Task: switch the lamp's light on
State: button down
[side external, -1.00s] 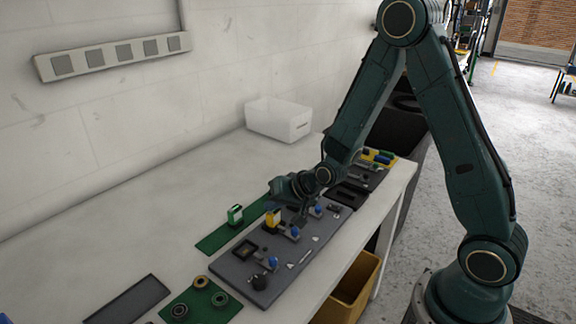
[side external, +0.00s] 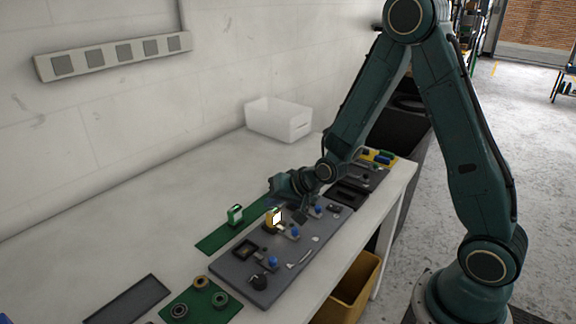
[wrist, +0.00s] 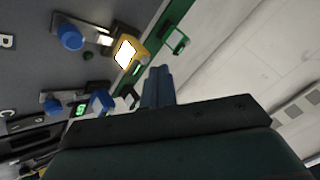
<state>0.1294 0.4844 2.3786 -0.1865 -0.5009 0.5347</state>
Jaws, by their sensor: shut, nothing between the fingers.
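The lamp (side external: 275,219) is a small yellow housing on the grey panel (side external: 228,268); its square face glows bright white. The lit lamp also shows in the wrist view (wrist: 126,52), upper left of my fingers. A blue knob (wrist: 70,38) sits beside it on the panel.
A green strip with an upright green frame (side external: 235,214) lies left of the panel. A green mat with several rings (side external: 201,283) and a dark tray (side external: 128,300) lie nearer the camera. A white bin (side external: 278,121) stands at the back.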

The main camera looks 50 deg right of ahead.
aim_at(274, 215)
jog(key=shift+r, duration=0.15)
jog(key=shift+r, duration=2.9)
jog(key=shift+r, duration=0.1)
jog(key=s+r+n+g, duration=0.1)
jog(key=s+r, duration=0.3)
jog(key=s, duration=0.5)
jog(key=s+a+r+n+g, duration=0.1)
jog(key=s+r+n, duration=0.3)
jog(key=s, duration=0.5)
jog(key=s+r+n+g+h, duration=0.1)
jog(key=s+r+n, duration=0.1)
jog(key=s+r, duration=0.4)
jog(key=s, duration=0.3)
jog(key=shift+s+a+n+g, duration=0.25)
jog(key=shift+n+g, duration=0.05)
jog(key=shift+n, duration=0.1)
